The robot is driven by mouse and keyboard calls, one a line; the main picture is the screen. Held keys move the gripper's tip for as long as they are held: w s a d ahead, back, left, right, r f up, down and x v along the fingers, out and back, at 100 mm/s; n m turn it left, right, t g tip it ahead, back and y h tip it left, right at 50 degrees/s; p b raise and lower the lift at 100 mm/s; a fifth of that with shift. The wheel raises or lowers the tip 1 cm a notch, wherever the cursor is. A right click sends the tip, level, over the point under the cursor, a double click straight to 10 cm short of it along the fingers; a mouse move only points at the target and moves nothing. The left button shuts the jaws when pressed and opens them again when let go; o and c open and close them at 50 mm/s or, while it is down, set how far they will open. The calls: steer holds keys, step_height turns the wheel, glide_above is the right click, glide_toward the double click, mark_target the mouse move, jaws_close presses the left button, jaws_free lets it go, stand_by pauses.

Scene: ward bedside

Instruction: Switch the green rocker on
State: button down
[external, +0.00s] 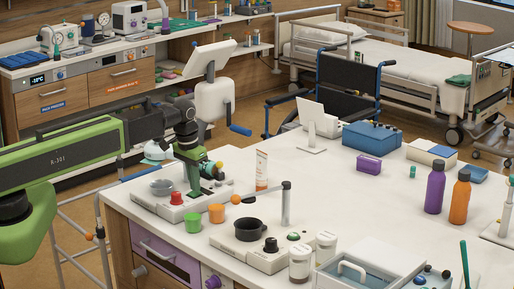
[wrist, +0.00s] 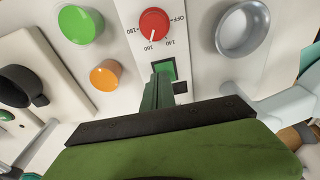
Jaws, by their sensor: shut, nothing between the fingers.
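The green rocker (wrist: 166,66) sits in the pale panel beside a red knob (wrist: 154,24) marked OFF, 140, 160 and 180. A small dark square lies by the rocker's near end. My gripper (wrist: 156,82) is shut and empty, with its narrow green fingertips at the rocker, overlapping its lower left part. I cannot tell whether they touch it or which way it is tipped. In the external view my gripper (external: 194,190) points down over the unit with the red knob (external: 176,198). The rocker is hard to make out there.
A green cup (external: 193,222) and an orange cup (external: 217,213) stand close to the unit. A metal bowl (external: 162,187) sits on its other side. A black pot (external: 249,230) and a post with a side arm (external: 286,203) stand to the right. The counter's middle (external: 330,185) is clear.

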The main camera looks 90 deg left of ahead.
mark_target(191, 195)
step_height(191, 195, up, 13)
steer(key=s+d+p, duration=0.1)
steer(key=p, duration=1.1)
steer(key=shift+s+d, duration=0.4)
steer(key=shift+f, duration=0.1)
steer(key=shift+w+a, duration=0.2)
steer(key=shift+a, duration=0.65)
steer(key=f+b, duration=0.4)
steer(key=w+a+f+b, duration=0.1)
steer(key=f+b, duration=0.8)
steer(key=shift+w+a+f+b, duration=0.25)
steer(key=shift+w+a+b, duration=0.1)
steer(key=shift+w+a, duration=0.05)
